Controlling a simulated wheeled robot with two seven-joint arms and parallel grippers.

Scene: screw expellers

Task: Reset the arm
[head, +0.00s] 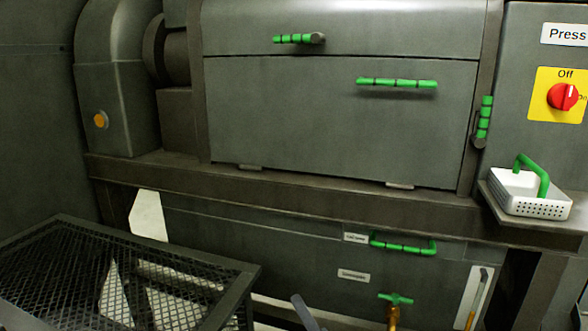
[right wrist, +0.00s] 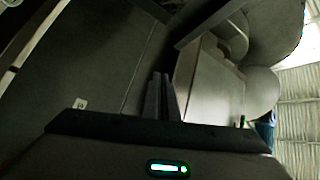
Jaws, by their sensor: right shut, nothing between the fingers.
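My right gripper (right wrist: 160,92) shows in the right wrist view with its two dark fingers together and nothing between them. In the head view only a small dark part of it, the right gripper tip (head: 305,313), shows at the bottom edge, in front of the lower part of the machine. It appears apart from the handles and the valve. The rest of the right arm is out of the head view. My left gripper is in neither view.
The grey screw expeller (head: 330,115) fills the back, with green handles (head: 397,83). A black mesh table (head: 250,283) stands at lower left. A white perforated basket (head: 530,192) sits on a right shelf, below a red switch (head: 562,96). A green-handled valve (head: 395,299) is low down.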

